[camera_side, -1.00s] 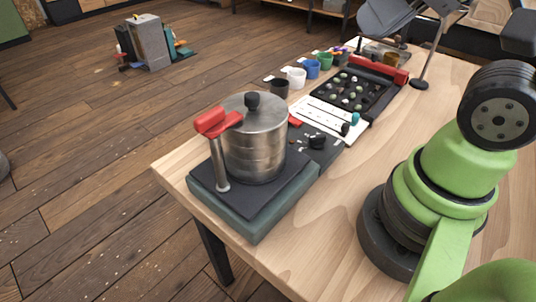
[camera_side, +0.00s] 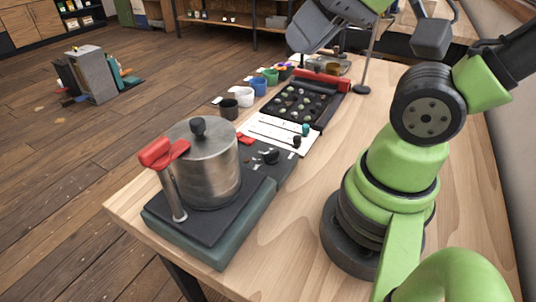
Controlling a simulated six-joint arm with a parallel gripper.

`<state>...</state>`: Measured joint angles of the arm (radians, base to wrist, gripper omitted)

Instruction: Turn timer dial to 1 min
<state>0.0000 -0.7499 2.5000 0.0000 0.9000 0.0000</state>
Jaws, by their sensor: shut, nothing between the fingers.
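The timer dial appears to be the small black knob (camera_side: 271,156) on a dark panel (camera_side: 284,169), right of the metal pot. Its pointer and scale marks are too small to read. My gripper (camera_side: 303,43) seems to be the dark grey end piece at the top of the side view, partly cut off by the picture's edge. It hangs above the far end of the table, well away from the knob. Its fingers are hard to make out, but it is shut and holds nothing.
A lidded metal pot (camera_side: 208,165) with a red-handled lever (camera_side: 164,152) stands on a dark base. Behind the panel are a white card (camera_side: 262,132), a black tray (camera_side: 296,104) and several small cups (camera_side: 244,96). A thin stand (camera_side: 362,89) rises near my gripper.

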